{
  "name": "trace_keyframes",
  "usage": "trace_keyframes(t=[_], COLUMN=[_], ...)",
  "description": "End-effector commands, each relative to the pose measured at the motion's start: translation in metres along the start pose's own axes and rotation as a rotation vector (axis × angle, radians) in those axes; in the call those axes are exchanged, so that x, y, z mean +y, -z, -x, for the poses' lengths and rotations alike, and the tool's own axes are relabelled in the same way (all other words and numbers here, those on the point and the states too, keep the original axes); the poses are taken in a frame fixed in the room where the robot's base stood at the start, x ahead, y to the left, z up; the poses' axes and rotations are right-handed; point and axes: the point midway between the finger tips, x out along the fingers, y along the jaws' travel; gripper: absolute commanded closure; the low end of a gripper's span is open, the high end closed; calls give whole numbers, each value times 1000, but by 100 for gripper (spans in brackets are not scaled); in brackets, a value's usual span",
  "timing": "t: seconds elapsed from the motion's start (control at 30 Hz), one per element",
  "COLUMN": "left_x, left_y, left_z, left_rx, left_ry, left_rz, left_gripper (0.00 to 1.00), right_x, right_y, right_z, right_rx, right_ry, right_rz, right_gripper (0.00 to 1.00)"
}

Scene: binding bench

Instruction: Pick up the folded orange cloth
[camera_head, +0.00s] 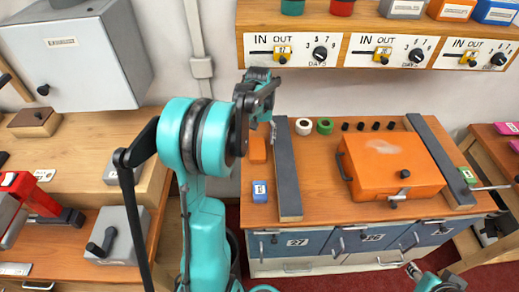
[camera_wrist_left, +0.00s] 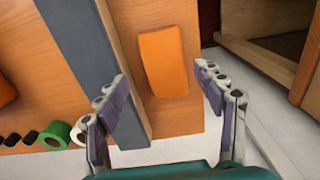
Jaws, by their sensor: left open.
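The folded orange cloth (camera_head: 257,148) lies on the wooden bench top, left of a long dark grey bar. In the head view my left gripper and arm partly cover it. In the left wrist view the cloth (camera_wrist_left: 164,58) shows as a flat orange rectangle beside the grey bar. My left gripper (camera_head: 266,112) is open and empty above the bench. In the left wrist view its two fingers (camera_wrist_left: 160,78) appear on either side of the cloth's near end, apart from it. Part of my right gripper (camera_head: 420,275) shows at the bottom right; its jaws are unclear.
The dark grey bar (camera_head: 288,170) runs close beside the cloth. A blue block (camera_head: 260,191) sits nearer the front edge. A large orange case (camera_head: 390,165) fills the bench's right part. White and green rolls (camera_head: 325,126) stand at the back. A shelf with dials (camera_head: 380,50) hangs above.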

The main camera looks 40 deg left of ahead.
Motion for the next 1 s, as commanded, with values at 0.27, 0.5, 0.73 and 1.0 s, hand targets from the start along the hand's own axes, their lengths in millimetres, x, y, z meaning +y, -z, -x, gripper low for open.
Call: trace_keyframes(t=[0.27,0.5,0.73,1.0], left_x=[-3,-3,-3,-3], left_y=[-5,-5,-5,-5], left_z=[-36,-58,-56,-56], left_rx=[1,2,2,2], left_ry=[0,0,0,0], left_rz=[-1,-2,-2,-2], left_gripper=[31,31,52,66], right_x=[0,0,0,0], right_y=[-12,-17,-16,-16], right_z=[-17,-24,-23,-23], right_rx=[0,0,0,0], right_ry=[0,0,0,0], right_rz=[0,0,0,0], right_gripper=[60,60,60,60])
